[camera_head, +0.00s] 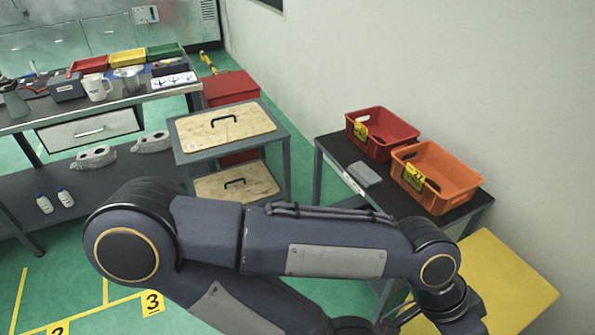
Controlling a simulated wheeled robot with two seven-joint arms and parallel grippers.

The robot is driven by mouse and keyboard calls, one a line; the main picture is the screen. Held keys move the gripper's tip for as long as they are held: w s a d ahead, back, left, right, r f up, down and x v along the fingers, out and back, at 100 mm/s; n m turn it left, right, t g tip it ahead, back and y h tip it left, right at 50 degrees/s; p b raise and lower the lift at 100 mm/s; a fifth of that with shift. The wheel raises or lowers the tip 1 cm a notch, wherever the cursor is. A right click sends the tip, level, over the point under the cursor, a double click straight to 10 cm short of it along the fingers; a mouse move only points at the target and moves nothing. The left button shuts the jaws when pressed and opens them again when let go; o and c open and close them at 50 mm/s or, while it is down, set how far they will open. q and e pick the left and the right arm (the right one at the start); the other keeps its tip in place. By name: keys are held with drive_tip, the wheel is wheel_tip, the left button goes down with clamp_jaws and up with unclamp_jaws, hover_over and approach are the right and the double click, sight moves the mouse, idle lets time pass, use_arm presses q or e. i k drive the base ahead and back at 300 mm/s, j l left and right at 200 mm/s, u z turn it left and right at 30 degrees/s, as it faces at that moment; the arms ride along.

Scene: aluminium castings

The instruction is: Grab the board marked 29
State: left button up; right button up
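Two pale wooden boards with black handles lie on a grey metal rack left of centre. The upper board (205,134) lies flat on the top level, with a small light label near its left corner. The lower board (214,190) lies on the level below, partly hidden by my arm. I cannot read the number 29 on either board. One of my arms crosses the lower half of the view, and its wrist bends down at the lower right. No gripper fingers show, and neither board is held.
A dark table at the right bears a red bin (397,124), an orange bin (458,170) with a yellow label, and a grey piece (364,174). A yellow surface (512,272) is at lower right. A workbench (60,108) with trays and jugs stands at left.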

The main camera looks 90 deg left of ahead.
sight(249, 183)
drive_tip(key=u, duration=2.95)
drive_tip(key=i+u, duration=0.8)
drive_tip(key=k, duration=0.1)
